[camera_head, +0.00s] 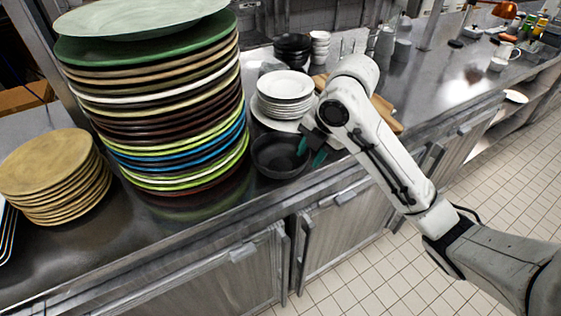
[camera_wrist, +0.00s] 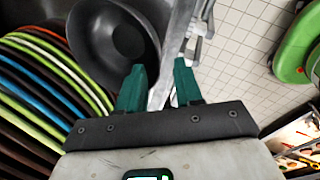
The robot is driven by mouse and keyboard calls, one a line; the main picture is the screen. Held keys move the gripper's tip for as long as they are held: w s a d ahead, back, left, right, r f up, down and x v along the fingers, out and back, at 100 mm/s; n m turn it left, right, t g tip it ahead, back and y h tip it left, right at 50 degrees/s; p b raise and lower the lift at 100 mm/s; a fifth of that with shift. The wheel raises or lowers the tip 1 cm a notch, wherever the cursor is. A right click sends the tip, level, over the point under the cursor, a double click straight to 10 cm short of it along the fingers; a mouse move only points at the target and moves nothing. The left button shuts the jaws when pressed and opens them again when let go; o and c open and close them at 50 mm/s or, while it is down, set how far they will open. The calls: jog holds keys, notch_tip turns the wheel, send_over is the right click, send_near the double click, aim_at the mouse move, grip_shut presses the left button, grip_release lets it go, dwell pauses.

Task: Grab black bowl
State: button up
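The black bowl (camera_head: 279,158) sits upright and empty on the steel counter, between the tall plate stack and my gripper (camera_head: 311,152). In the wrist view the bowl (camera_wrist: 108,38) fills the upper left. My gripper (camera_wrist: 160,66) is open, with two green fingers apart and nothing clamped. Its left finger overlaps the bowl's inside near the rim and its right finger is outside, so the rim appears between them. I cannot tell whether either finger touches the bowl. A stack of other black bowls (camera_head: 292,47) stands farther back.
A tall stack of coloured plates (camera_head: 165,110) stands close left of the bowl. White plates (camera_head: 285,88) are stacked just behind it. Tan plates (camera_head: 52,178) stand at far left. A wooden board (camera_head: 386,112) lies behind my arm. The counter's front edge is close to the bowl.

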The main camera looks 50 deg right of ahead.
aim_at(303, 164)
jog(key=shift+w+d+b+x, duration=0.1)
jog(key=shift+w+b+x, duration=0.05)
jog(key=shift+x, duration=1.45)
jog(key=shift+w+d+b+x, duration=0.1)
jog(key=shift+b+x, duration=0.05)
jog(key=shift+x, duration=1.45)
jog(key=shift+c, duration=0.5)
grip_shut()
jog(key=shift+r, duration=0.1)
